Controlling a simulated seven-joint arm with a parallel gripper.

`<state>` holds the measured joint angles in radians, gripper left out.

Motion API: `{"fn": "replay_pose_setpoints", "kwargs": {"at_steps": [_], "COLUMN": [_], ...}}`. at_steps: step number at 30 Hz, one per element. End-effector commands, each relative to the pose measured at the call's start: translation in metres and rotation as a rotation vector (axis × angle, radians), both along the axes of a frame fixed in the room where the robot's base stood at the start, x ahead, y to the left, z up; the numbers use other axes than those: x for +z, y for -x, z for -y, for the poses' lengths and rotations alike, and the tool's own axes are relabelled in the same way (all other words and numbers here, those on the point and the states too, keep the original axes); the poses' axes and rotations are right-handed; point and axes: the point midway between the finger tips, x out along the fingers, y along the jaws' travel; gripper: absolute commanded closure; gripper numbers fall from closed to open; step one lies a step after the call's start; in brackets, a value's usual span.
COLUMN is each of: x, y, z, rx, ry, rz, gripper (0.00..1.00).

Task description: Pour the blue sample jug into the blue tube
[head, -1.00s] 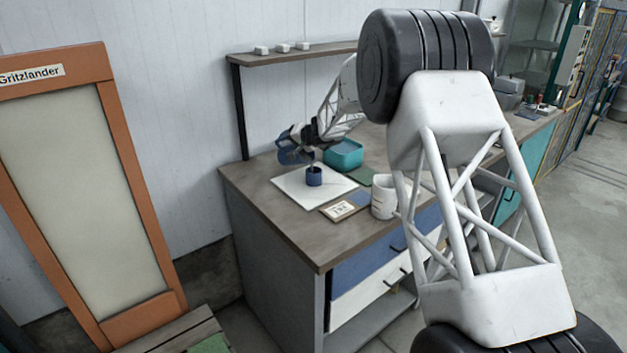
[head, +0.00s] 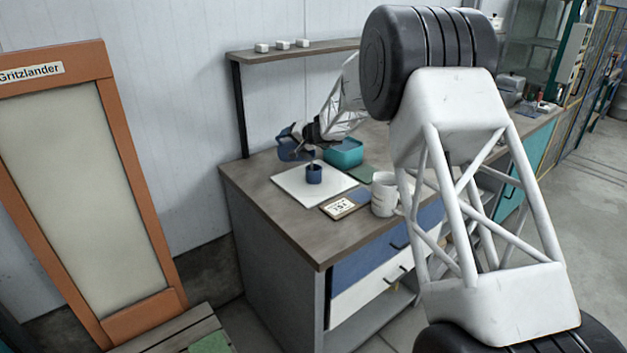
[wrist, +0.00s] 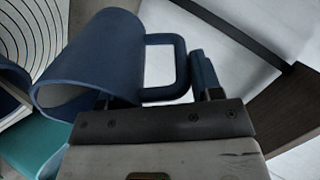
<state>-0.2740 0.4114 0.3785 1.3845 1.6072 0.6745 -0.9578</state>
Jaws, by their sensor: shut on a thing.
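The blue sample jug (head: 291,150) is tilted above the white mat (head: 290,188) in the head view. It fills the left of the wrist view (wrist: 95,55), its open mouth facing lower left. My gripper (head: 304,139) is shut on the jug, at its handle side. The blue tube (head: 314,175) stands upright on the mat, just below and right of the jug. A thin pale streak shows between jug and tube; I cannot tell what it is. A dark blue curved rim (wrist: 10,78) at the wrist view's left edge may be the tube. The tube's inside is hidden.
A teal container (head: 343,153) stands right behind the tube. A framed card (head: 341,207) and a white mug (head: 384,195) are near the bench's front edge. A shelf (head: 290,54) with small white blocks is above. The bench's front left is clear.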

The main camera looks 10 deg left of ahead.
Motion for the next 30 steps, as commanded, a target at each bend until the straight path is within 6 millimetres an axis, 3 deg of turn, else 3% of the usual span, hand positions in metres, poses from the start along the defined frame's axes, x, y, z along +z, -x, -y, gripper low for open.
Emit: {"fn": "replay_pose_setpoints", "kwargs": {"at_steps": [30], "x": [0.0043], "y": [0.0021], "z": [0.0036], "rx": [0.000], "ry": [-0.047], "rz": [0.027], "gripper": [0.91]}}
